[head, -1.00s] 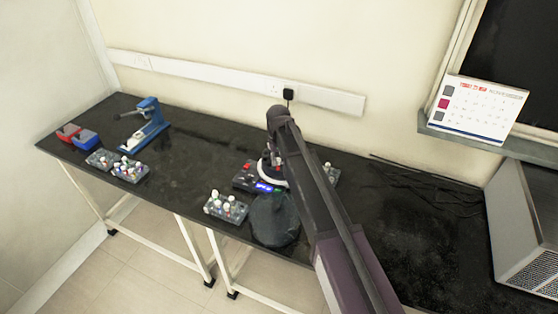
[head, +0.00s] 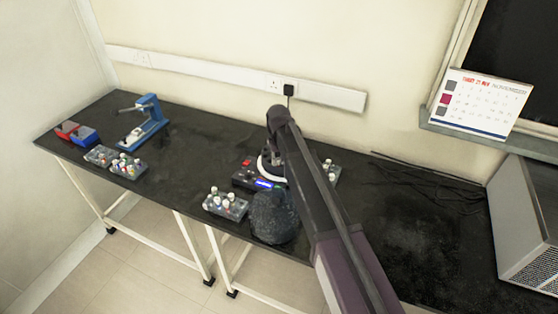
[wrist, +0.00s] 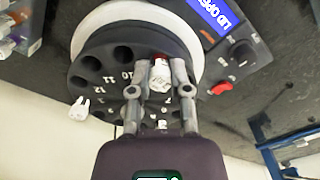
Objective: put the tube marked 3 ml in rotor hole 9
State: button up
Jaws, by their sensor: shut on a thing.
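My gripper (wrist: 161,72) is shut on a tube (wrist: 159,79) with a pale body and some red at its end. In the wrist view the tube is over the dark rotor (wrist: 92,75), near its hole marked 10. I cannot read the tube's volume mark or tell whether its tip is inside a hole. Rotor numbers 10, 11 and 12 show; the fingers hide other holes and hole 9 is not readable. Another pale tube (wrist: 79,108) shows at the rotor's edge. In the head view the open centrifuge (head: 245,180) is partly hidden by my arm.
The centrifuge's lit display (wrist: 216,14) faces the table's front. A tube rack (head: 225,206) stands left of it and another (head: 331,171) right. More racks (head: 128,168), a blue device (head: 146,122) and red and blue boxes (head: 84,136) are at left. The middle-left table is clear.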

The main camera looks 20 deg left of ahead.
jog(key=o, duration=0.8)
jog(key=shift+c, duration=0.2)
jog(key=o, duration=0.3)
jog(key=shift+r, duration=0.15)
jog(key=shift+r+p, duration=2.9)
jog(key=shift+p, duration=0.15)
